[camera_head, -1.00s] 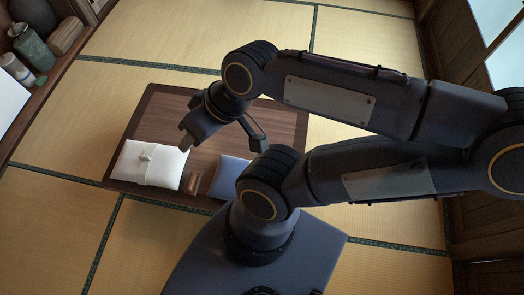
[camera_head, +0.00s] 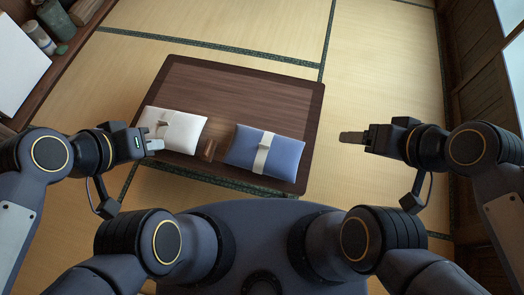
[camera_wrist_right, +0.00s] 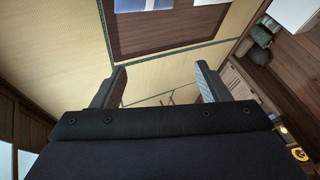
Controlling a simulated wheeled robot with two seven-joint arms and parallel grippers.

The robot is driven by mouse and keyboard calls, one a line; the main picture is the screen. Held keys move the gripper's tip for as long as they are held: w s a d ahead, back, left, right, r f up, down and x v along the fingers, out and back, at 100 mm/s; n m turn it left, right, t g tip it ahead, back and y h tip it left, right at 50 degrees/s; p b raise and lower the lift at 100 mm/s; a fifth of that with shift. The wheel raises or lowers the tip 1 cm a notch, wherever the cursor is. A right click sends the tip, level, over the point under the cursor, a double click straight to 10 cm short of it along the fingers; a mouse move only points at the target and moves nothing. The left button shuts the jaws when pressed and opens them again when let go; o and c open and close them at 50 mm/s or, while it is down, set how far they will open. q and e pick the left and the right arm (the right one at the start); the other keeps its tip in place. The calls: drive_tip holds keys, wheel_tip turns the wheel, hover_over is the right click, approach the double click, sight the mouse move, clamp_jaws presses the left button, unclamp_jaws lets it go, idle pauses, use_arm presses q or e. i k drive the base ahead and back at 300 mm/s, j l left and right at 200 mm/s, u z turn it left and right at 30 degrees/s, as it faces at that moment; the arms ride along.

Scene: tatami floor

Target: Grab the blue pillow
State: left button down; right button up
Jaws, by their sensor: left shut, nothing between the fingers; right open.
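The blue pillow (camera_head: 282,157) lies flat on the right near part of a low dark wooden table (camera_head: 230,80), with a pale band around its middle. Part of it also shows at the top of the right wrist view (camera_wrist_right: 130,5). My left gripper (camera_head: 156,145) is shut and empty, in front of the white cushion's left side in the head view. My right gripper (camera_head: 350,138) is to the right of the table, apart from the blue pillow. In the right wrist view its two fingers (camera_wrist_right: 158,72) are spread with nothing between them.
A white cushion (camera_head: 173,128) with a tie lies left of the blue pillow. A small brown block (camera_head: 207,150) sits between them. The table's far part is bare. A shelf with jars (camera_head: 45,40) stands at the upper left. Open tatami (camera_head: 385,80) lies to the right.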

sight(261, 152)
drive_tip(key=l+u, duration=1.2)
drive_tip(key=u, duration=0.25)
drive_tip(key=k+l+u, duration=0.25)
drive_tip(key=u, duration=0.25)
drive_tip(key=l+u, duration=0.25)
drive_tip(key=l, duration=0.1)
